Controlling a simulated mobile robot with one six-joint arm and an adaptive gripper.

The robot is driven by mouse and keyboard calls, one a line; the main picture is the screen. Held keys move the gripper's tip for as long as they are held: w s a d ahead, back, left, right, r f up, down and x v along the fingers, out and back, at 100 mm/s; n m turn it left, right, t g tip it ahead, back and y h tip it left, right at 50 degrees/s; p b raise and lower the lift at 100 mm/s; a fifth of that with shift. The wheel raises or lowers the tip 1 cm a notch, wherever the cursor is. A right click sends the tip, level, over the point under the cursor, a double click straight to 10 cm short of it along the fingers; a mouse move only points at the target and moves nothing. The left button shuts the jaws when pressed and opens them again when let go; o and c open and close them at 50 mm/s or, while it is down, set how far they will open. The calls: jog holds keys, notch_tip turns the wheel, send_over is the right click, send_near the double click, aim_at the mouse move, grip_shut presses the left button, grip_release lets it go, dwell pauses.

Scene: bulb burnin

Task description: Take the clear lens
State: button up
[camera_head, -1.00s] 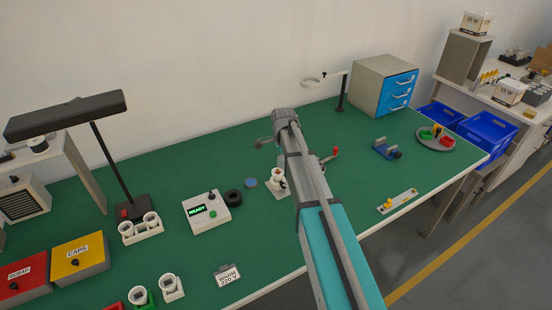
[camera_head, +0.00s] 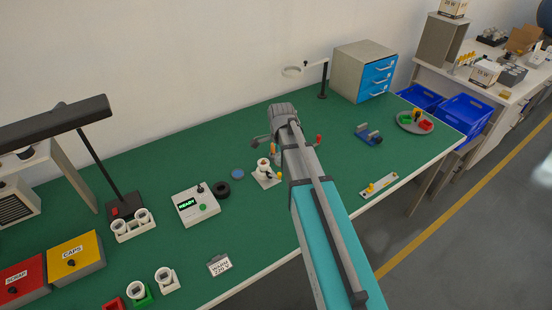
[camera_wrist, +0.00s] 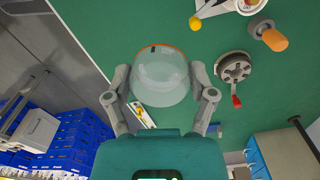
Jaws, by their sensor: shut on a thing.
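The clear lens (camera_wrist: 160,78) is a see-through dome with an orange-brown rim along its top edge in the wrist view. My gripper (camera_wrist: 160,72) has one finger on each side of the lens and is shut on it. The lens is held above the green bench, and I cannot tell how high.
A round grey fixture with a red lever (camera_wrist: 235,68) and an orange-topped piece (camera_wrist: 270,36) stand near the lens. A white socket stand (camera_head: 265,172), a READY tester (camera_head: 197,207), a ring stand (camera_head: 323,80) and drawers (camera_head: 362,75) are on the bench. Blue crates (camera_head: 462,115) stand beyond its right end.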

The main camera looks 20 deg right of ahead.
jog(key=shift+r, duration=0.2)
dwell(0.4)
jog(key=shift+r+p, duration=2.1)
jog(key=shift+p, duration=0.2)
jog(key=shift+f, duration=0.15)
